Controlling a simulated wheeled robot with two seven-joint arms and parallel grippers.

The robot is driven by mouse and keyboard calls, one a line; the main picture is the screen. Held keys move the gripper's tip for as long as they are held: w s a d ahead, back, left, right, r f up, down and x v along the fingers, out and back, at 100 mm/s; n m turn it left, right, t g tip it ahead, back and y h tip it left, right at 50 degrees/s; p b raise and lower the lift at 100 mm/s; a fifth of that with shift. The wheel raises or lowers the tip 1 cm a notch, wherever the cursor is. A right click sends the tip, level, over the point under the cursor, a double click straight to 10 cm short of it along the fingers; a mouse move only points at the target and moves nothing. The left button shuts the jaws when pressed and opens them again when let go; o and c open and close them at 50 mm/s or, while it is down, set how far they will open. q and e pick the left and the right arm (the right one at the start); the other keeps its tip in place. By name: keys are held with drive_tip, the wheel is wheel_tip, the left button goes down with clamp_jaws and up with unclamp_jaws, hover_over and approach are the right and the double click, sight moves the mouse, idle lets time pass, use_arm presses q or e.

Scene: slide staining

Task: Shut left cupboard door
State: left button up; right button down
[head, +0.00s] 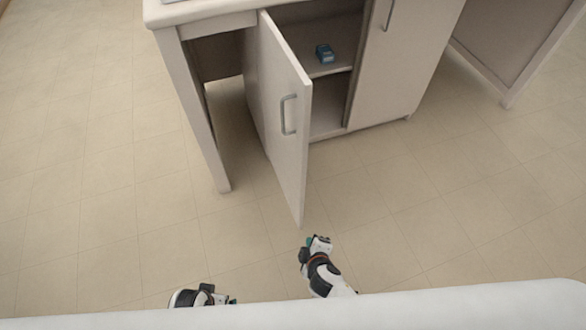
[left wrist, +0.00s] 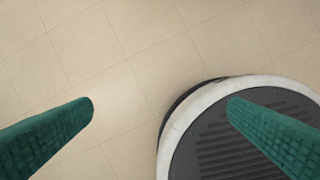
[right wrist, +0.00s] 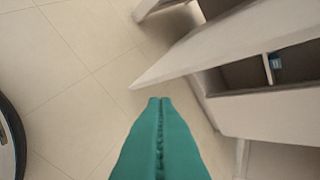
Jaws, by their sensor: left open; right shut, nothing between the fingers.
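The left cupboard door (head: 276,117) stands wide open in the head view, swung out toward me, with a metal handle (head: 289,115) on its face. It also shows in the right wrist view (right wrist: 195,55). My right gripper (head: 308,243) is shut and empty, just below the door's near bottom corner in the head view. Its closed green fingers (right wrist: 160,105) point toward the door's edge with a gap between. My left gripper (left wrist: 160,108) is open and empty over the floor. In the head view only part of the left arm shows at the bottom, and its fingers are unclear.
The open cupboard (head: 328,123) has a shelf with a small blue box (head: 324,53) on it. The right cupboard door (head: 398,60) is shut. A table leg (head: 196,115) stands left of the open door. The tiled floor in front is clear.

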drive_tip(key=w+a+r+n+t+b, duration=0.3)
drive_tip(key=w+a+r+t+b, duration=0.15)
drive_tip(key=w+r, duration=0.2)
use_arm(q)
drive_tip(key=shift+t, duration=0.4)
drive_tip(key=shift+w+d+r+b, duration=0.1)
drive_tip(key=shift+w+r+b, duration=0.3)
drive_tip(key=shift+r+b, duration=0.45)
drive_tip(key=shift+w+a+r+b, duration=0.1)
drive_tip(key=shift+w+r+b, duration=0.25)
drive_tip(key=shift+r+b, duration=0.5)
drive_tip(key=shift+w+d+r+b, duration=0.1)
drive_tip(key=shift+w+r+b, duration=0.3)
drive_tip(key=shift+r+b, duration=0.45)
use_arm(e)
wheel_tip(320, 180, up, 12)
drive_tip(key=n+t, duration=0.1)
drive_tip(key=t, duration=0.3)
hover_over(295, 151)
drive_tip(key=s, duration=0.5)
drive_tip(key=shift+w+a+f, duration=0.15)
drive_tip(key=shift+a, duration=0.2)
use_arm(q)
drive_tip(key=shift+r, duration=0.25)
use_arm(e)
drive_tip(key=shift+d, duration=0.1)
